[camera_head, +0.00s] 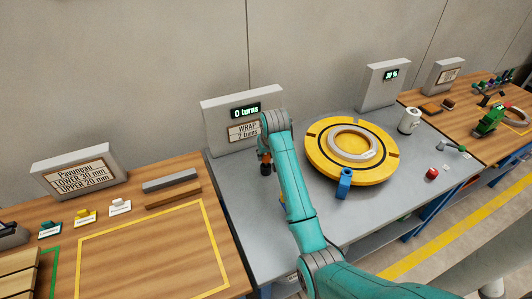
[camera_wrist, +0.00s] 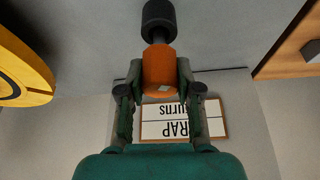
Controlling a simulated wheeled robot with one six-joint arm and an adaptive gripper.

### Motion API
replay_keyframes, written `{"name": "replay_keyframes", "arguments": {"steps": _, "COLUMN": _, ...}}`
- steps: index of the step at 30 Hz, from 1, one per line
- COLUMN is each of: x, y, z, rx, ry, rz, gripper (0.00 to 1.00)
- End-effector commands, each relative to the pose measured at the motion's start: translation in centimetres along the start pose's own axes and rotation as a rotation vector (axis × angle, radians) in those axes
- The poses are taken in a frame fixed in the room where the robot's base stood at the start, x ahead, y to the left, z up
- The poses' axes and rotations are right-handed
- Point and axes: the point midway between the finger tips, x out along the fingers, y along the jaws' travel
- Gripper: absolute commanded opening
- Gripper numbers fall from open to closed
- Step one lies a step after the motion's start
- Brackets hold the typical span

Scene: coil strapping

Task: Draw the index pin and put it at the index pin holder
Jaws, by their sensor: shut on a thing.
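My gripper (camera_head: 265,152) is left of the yellow turntable (camera_head: 318,165), above the grey bench. In the wrist view, my gripper (camera_wrist: 159,76) is shut on an orange piece with a black end (camera_wrist: 159,66), which I take to be the index pin. The same piece (camera_head: 266,168) hangs below the fingers in the camera_head view, apart from the turntable. A blue block (camera_head: 344,184) stands at the turntable's front edge. I cannot make out which thing is the index pin holder; my arm hides part of the bench.
A pale ring (camera_head: 352,146) lies on the turntable. A panel reading "0 turns" and "WRAP 2 turns" (camera_head: 214,126) stands behind my gripper. A white cylinder (camera_head: 409,121) and a red button (camera_head: 432,173) are on the right. The wooden bench (camera_head: 150,255) is on the left.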

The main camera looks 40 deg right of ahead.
Motion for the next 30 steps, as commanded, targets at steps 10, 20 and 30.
{"name": "replay_keyframes", "arguments": {"steps": 10, "x": 0.8, "y": 0.0, "z": 0.4, "rx": 0.000, "ry": -0.001, "rz": 0.000, "gripper": 0.00}}
{"name": "replay_keyframes", "arguments": {"steps": 20, "x": 1.6, "y": 0.0, "z": 0.7, "rx": 0.000, "ry": 0.000, "rz": 0.000, "gripper": 0.00}}
{"name": "replay_keyframes", "arguments": {"steps": 30, "x": 2.4, "y": 0.0, "z": 1.0, "rx": 0.000, "ry": 0.000, "rz": 0.000, "gripper": 0.00}}
